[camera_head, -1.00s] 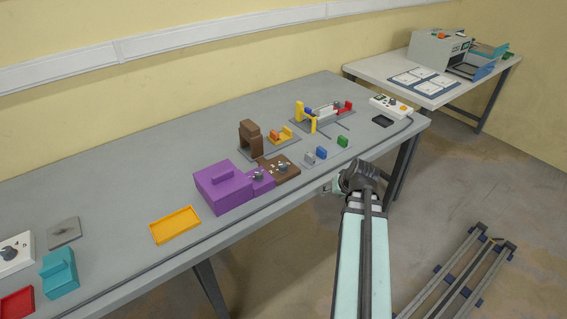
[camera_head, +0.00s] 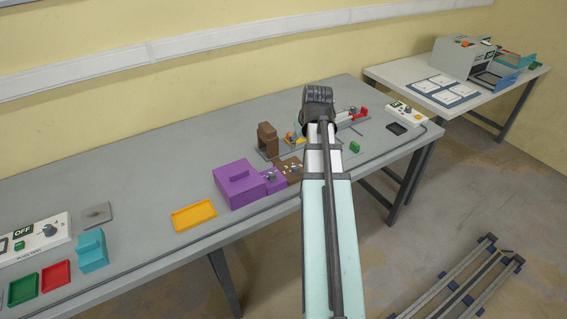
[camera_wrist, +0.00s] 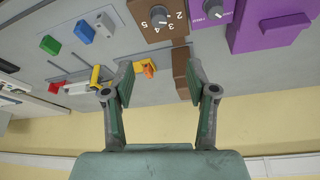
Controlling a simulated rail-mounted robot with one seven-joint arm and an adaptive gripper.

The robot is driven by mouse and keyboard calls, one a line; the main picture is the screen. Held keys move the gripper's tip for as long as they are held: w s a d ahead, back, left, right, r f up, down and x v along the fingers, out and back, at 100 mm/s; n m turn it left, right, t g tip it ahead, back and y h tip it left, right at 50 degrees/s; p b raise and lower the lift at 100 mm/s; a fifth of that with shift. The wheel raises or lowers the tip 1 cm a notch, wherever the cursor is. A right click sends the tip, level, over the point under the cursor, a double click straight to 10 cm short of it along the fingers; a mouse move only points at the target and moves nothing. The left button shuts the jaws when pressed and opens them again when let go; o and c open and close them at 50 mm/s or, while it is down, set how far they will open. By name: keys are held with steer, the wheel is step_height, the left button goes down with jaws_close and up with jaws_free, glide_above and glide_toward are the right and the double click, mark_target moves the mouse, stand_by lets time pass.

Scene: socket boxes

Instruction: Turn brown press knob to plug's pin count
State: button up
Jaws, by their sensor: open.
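The brown press has an upright brown block (camera_head: 267,141) and a low brown panel (camera_head: 291,171) beside the purple box. In the wrist view its grey knob (camera_wrist: 159,17) sits on the brown panel with digits 2 to 5 visible around it; the exact pointer setting is hard to read. The brown block (camera_wrist: 182,72) shows below, partly behind a finger. An orange piece (camera_wrist: 149,70) lies on a yellow holder; I cannot tell whether it is the plug, and no pins are discernible. My gripper (camera_wrist: 160,82) is open and empty, above the table, apart from the knob.
The purple box (camera_head: 238,184) with its own knob (camera_wrist: 214,12) adjoins the brown panel. Green (camera_wrist: 50,44), blue (camera_wrist: 84,33) and white (camera_wrist: 104,24) blocks stand nearby. A yellow tray (camera_head: 194,215) lies left.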

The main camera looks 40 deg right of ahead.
mark_target(295, 166)
steer(key=p+x, duration=0.3)
steer(key=x, duration=1.4)
steer(key=shift+s+f+p, duration=0.1)
steer(key=shift+f+p, duration=0.15)
steer(key=shift+p, duration=0.1)
jaws_close()
